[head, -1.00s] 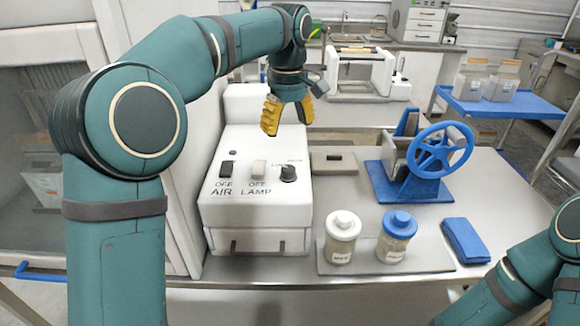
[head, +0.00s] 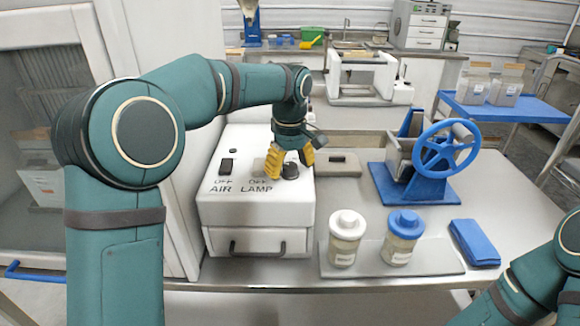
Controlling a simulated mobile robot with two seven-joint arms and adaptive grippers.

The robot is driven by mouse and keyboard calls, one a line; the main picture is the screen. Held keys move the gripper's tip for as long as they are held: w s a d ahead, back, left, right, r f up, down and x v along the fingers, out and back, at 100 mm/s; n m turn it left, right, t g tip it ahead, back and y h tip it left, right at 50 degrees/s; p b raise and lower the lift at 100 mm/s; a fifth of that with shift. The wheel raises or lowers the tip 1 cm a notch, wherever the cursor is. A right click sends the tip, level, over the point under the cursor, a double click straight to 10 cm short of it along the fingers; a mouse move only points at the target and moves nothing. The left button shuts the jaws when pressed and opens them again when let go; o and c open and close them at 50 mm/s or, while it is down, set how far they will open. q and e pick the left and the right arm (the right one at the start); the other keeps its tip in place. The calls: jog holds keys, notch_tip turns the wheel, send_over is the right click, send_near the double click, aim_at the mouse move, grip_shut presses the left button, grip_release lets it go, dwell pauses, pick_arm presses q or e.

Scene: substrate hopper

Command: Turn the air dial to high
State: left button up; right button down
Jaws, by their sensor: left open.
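The white control box (head: 230,210) stands on the bench, with "AIR" and "LAMP" printed on its sloping top. The black dial (head: 290,171) sits at the right of the panel; its pointer direction is too small to tell. My left gripper (head: 290,166) is open and points down, its yellow fingers on either side of the dial in the picture. I cannot tell whether they touch it. The black AIR switch (head: 226,166) is at the left, marked OFF. My right gripper is out of view.
Jars with a white lid (head: 347,222) and a blue lid (head: 405,222) stand on a grey mat right of the box. A blue hand-wheel device (head: 442,150) and a folded blue cloth (head: 474,243) lie farther right. A white cabinet wall is close at left.

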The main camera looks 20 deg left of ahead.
pick_arm(q)
jog(key=shift+o, duration=0.2)
grip_shut()
